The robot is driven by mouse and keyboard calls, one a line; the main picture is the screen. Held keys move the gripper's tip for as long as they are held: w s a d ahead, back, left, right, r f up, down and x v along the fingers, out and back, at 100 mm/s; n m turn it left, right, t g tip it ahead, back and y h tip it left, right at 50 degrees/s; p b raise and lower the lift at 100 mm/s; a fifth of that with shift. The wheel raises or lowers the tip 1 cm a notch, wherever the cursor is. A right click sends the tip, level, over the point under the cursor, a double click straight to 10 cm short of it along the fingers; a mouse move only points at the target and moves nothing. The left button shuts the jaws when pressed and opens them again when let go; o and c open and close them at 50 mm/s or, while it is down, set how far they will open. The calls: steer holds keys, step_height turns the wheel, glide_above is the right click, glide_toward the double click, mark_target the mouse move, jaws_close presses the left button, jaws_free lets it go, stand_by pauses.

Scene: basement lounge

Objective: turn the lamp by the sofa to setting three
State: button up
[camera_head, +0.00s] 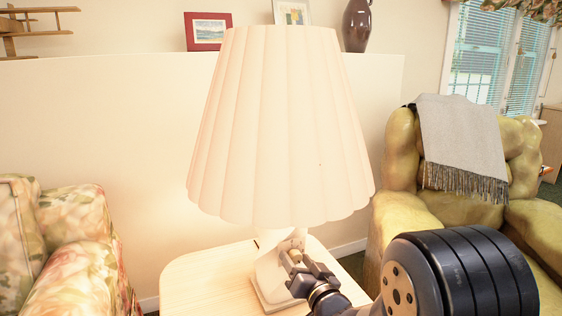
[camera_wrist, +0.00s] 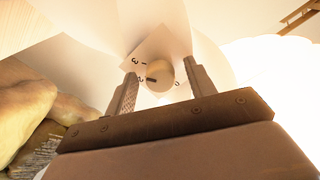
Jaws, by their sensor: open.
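The lamp, with a cream pleated shade (camera_head: 280,125) and a pale base (camera_head: 268,278), stands on a light wooden side table (camera_head: 200,280) and looks lit. Its round tan knob (camera_wrist: 161,73) shows in the wrist view in front of a pale plate (camera_wrist: 150,50) with small numerals, among them a 3 to the upper left and a 0 to the lower right. A dark mark shows on the knob; which numeral it points at is unclear. My gripper (camera_head: 297,265) is open, its fingers on either side of the knob in the wrist view (camera_wrist: 161,69). Contact cannot be told.
A floral armchair (camera_head: 75,250) stands at the left. A yellow-green sofa (camera_head: 400,205) with a grey throw (camera_head: 462,140) is at the right. A pale half wall (camera_head: 110,130) behind the lamp carries frames and a brown vase (camera_head: 357,25). The shade overhangs my gripper.

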steer(key=n+p, duration=0.1)
steer(key=n, duration=0.4)
steer(key=p+v, duration=0.1)
steer(key=v, duration=0.9)
steer(key=shift+s+d, duration=0.15)
steer(key=shift+s, duration=0.2)
